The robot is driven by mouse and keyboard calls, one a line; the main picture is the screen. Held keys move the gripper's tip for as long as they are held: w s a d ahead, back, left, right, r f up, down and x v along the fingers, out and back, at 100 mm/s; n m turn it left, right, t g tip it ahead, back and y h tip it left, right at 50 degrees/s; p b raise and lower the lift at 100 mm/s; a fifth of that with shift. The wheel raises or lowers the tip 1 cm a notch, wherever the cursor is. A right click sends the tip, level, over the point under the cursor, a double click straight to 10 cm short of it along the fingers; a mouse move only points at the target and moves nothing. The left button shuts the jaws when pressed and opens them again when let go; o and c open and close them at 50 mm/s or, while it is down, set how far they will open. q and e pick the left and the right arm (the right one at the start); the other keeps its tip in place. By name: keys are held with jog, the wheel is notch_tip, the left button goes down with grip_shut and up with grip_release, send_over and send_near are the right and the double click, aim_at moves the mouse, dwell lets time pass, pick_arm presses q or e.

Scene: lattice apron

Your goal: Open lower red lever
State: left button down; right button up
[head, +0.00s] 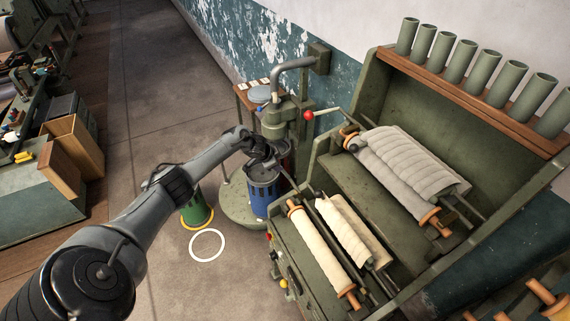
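A red ball knob (308,115) sits on a thin lever beside the green column of the machine in the middle. A smaller red knob (268,237) shows low on the side of the green bench; I cannot tell which of these is the lower red lever. My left gripper (268,160) is over the top of a blue can (264,194), left of and below the red ball knob and apart from it. Its fingers are small and dark, so I cannot tell whether they are open. My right gripper is not in view.
The green column machine (290,110) carries a bent grey pipe. A green can (195,211) stands left of the blue can, near a white floor ring (207,245). Cloth rolls (410,165) fill the bench at right.

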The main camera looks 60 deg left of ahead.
pick_arm(q)
jog(key=shift+w, duration=0.15)
jog(key=c, duration=0.7)
grip_release()
jog(key=shift+w, duration=0.1)
jog(key=shift+r, duration=0.1)
jog(key=shift+s+r, duration=0.35)
jog(key=p+v, duration=0.1)
jog(key=v, duration=0.8)
jog(key=shift+s+r, duration=0.15)
jog(key=shift+r, duration=0.2)
jog(key=shift+d, duration=0.15)
